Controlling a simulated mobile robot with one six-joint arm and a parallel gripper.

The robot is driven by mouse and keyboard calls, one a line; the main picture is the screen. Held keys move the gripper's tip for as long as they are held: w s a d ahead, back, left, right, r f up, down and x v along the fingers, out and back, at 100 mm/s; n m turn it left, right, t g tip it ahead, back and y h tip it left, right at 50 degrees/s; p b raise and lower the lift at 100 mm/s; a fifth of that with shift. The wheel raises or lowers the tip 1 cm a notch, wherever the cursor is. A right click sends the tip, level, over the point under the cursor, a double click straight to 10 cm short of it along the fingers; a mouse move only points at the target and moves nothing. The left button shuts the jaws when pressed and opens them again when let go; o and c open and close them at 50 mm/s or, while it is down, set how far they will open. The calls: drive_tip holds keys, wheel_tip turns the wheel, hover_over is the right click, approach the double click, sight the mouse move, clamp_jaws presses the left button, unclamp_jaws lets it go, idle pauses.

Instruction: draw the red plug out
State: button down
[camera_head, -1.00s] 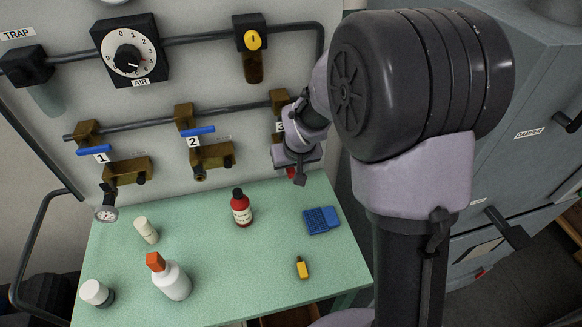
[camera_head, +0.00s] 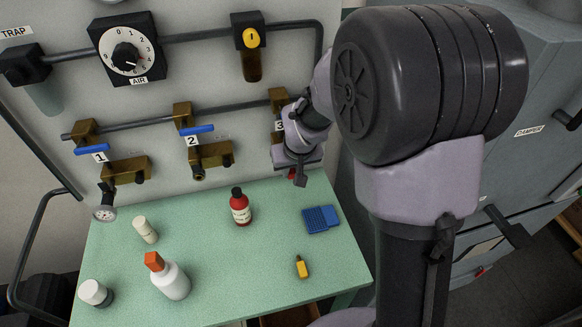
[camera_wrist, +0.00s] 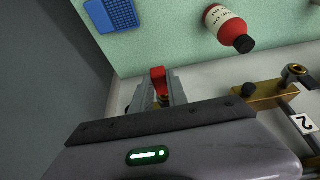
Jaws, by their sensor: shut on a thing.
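The red plug (camera_wrist: 158,76) shows in the wrist view between the fingertips of my gripper (camera_wrist: 161,88), which is shut on it. A bit of brass shows just behind the plug. In the head view, my gripper (camera_head: 299,174) is low at the station marked 3 on the panel, above the back right of the green bench. Only a small bit of the red plug (camera_head: 292,174) shows there. My wrist hides most of station 3, and I cannot tell whether the plug is still seated in its port.
Valve stations 1 (camera_head: 125,170) and 2 (camera_head: 211,156) stand to the left on the panel. A grey cabinet (camera_head: 520,90) stands at right.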

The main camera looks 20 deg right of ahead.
drive_tip(key=shift+s+b, duration=0.4)
drive_tip(key=shift+s, duration=0.85)
